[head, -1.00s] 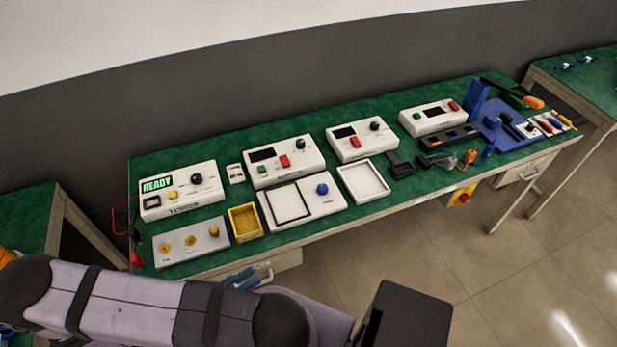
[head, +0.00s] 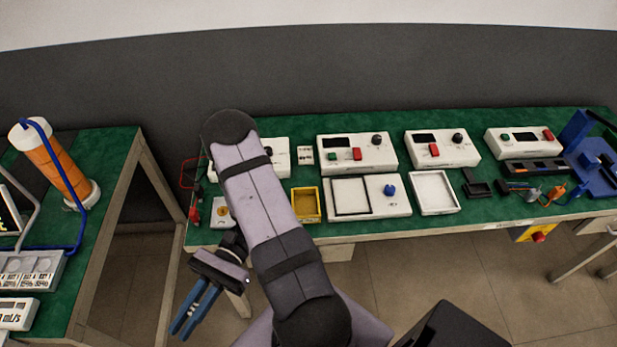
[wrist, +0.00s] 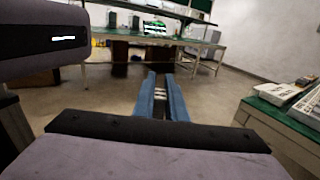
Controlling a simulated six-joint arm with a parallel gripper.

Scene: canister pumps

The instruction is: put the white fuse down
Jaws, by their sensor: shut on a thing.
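My gripper (head: 181,326) has blue fingers and hangs over the floor gap between the two benches, left of my arm in the head view. In the wrist view its fingers (wrist: 160,78) point away and lie nearly together, shut on the white fuse. The fuse itself is too small or hidden between the fingers to make out in either view. No loose white fuse can be told apart on the benches.
The green main bench (head: 400,142) carries white instrument boxes, a yellow bin (head: 306,205) and an open white tray (head: 434,174). The left bench (head: 105,165) holds an orange canister (head: 60,165), a blue tube and a white compartment tray (head: 30,272). Bare green surface shows between them.

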